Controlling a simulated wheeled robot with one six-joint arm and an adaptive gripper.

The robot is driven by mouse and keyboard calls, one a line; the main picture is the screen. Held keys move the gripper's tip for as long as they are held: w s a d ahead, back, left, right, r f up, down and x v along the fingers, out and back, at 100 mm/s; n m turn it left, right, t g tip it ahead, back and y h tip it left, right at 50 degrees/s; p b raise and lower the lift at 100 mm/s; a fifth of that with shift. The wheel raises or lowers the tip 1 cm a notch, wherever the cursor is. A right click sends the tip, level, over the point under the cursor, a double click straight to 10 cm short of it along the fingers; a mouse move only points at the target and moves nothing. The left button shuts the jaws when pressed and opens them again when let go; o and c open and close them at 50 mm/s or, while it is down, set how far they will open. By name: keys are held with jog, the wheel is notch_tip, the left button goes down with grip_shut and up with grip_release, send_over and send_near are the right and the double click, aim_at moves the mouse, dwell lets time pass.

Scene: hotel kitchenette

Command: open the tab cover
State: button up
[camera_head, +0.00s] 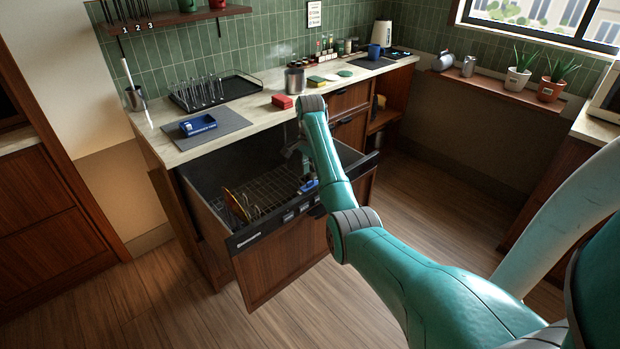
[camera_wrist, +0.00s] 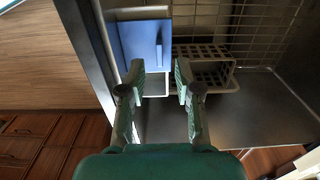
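The blue tab cover (camera_wrist: 140,42) lies at the inner edge of the pulled-out dishwasher drawer (camera_head: 245,239), with a narrow raised ridge near its right side in the wrist view. It also shows small and blue in the head view (camera_head: 310,185). A pale frame shows just below it, between my fingers; I cannot tell whether the cover is fully shut. My gripper (camera_wrist: 159,78) is open and empty, its fingertips pointing toward the cover's lower edge. The left fingertip is close to the cover; contact is unclear. In the head view my arm mostly hides the gripper.
Plates (camera_head: 237,205) stand at the drawer's left. The counter above holds a blue box (camera_head: 198,125), a red sponge (camera_head: 282,101) and a metal pot (camera_head: 295,81).

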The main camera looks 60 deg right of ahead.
jog(key=shift+r, duration=1.8)
